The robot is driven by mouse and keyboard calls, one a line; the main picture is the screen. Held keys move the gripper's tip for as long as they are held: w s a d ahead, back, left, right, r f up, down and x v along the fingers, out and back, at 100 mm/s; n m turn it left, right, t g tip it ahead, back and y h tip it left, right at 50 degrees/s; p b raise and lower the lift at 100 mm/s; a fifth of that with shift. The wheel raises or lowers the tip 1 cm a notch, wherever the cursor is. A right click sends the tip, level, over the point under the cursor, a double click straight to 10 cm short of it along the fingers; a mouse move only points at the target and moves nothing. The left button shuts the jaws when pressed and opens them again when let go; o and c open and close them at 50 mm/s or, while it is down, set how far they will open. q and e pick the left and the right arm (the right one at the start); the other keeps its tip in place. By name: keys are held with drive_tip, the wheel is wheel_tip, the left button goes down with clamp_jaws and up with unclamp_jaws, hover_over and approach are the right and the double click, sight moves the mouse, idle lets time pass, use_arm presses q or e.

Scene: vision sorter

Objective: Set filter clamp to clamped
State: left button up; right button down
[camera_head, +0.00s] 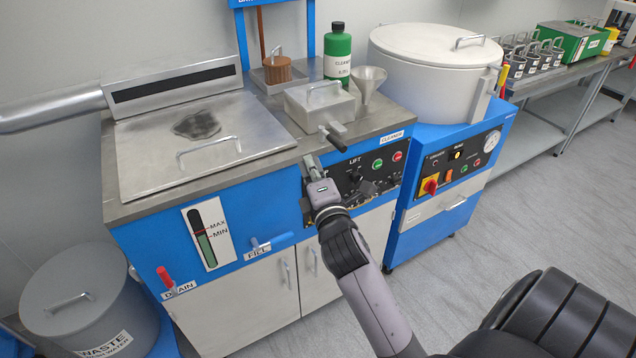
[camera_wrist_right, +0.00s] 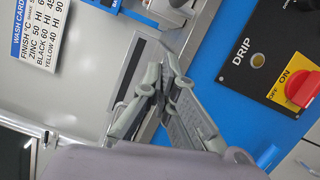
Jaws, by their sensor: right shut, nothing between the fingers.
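The filter clamp looks to be the short lever with a black grip (camera_head: 335,138) at the front of a grey metal box (camera_head: 318,105) on the bench top. The lever points forward and right, over the bench's front edge. My right gripper (camera_head: 310,164) is shut and empty, just in front of that edge, below and left of the lever. A gap shows between them. In the right wrist view the closed fingers (camera_wrist_right: 165,75) cross the bench edge; a grey metal part (camera_wrist_right: 168,10) shows beyond them, partly cut off. My left gripper is not in view.
A green cleaner bottle (camera_head: 337,52) and a metal funnel (camera_head: 368,84) stand behind the box. A lidded tank (camera_head: 205,135) lies left. The blue front panel carries a black control plate (camera_head: 375,172). A large white drum (camera_head: 435,75) stands right.

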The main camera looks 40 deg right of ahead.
sight(331, 142)
drive_tip(key=d, duration=0.4)
drive_tip(key=shift+w+d+r, duration=0.1)
drive_tip(key=shift+w+r, duration=0.15)
drive_tip(key=shift+r, duration=0.15)
drive_tip(key=shift+p, duration=0.3)
drive_tip(key=shift+s+d+n+y, duration=0.2)
drive_tip(key=shift+d+n+y, duration=0.1)
drive_tip(key=shift+y, duration=0.2)
